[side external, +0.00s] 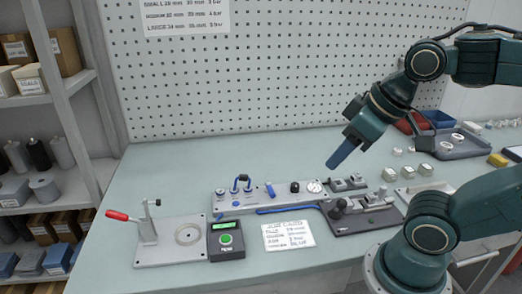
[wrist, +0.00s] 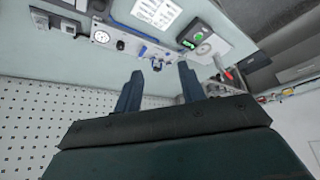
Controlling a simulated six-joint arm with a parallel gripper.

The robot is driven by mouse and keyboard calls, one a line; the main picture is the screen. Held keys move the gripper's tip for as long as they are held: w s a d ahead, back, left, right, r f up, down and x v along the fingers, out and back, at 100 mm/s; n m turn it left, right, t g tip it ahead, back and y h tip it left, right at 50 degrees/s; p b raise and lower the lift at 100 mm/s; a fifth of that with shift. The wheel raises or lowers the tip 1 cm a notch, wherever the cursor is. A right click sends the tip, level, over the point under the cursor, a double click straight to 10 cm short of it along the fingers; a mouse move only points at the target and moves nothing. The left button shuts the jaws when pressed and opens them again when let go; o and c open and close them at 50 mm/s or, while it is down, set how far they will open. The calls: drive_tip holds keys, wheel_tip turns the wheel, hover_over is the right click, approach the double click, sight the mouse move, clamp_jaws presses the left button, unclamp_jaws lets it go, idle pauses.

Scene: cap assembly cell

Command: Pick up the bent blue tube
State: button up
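In the wrist view the tube (wrist: 157,63) appears small and beyond the gap between my fingertips. My gripper (side external: 333,163) is in the air, up and to the right of the tube, pointing down and left. In the wrist view my gripper (wrist: 160,70) shows two dark blue fingers, apart, with nothing held between them.
A blue hose (side external: 288,209) runs along the block's front to a dark fixture (side external: 365,220). A red-handled clamp (side external: 148,230), a green-button box (side external: 226,239) and a printed card (side external: 287,235) are in front. A pegboard (side external: 270,70) stands behind; trays (side external: 460,150) are at right.

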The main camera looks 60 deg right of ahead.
drive_tip(key=w+m, duration=0.2)
drive_tip(key=m+g+y, duration=0.2)
drive_tip(key=m+g, duration=0.1)
drive_tip(key=m, duration=2.2)
hover_over(243, 175)
drive_tip(key=s+d, duration=0.2)
drive_tip(key=d, duration=0.1)
wheel_tip(243, 175, down, 7)
drive_tip(key=shift+s+a, duration=0.2)
drive_tip(key=shift+f, duration=0.1)
drive_tip(key=shift+x, duration=4.25)
drive_tip(key=shift+a, duration=0.15)
drive_tip(key=shift+x, duration=2.55)
drive_tip(key=shift+s, duration=0.15)
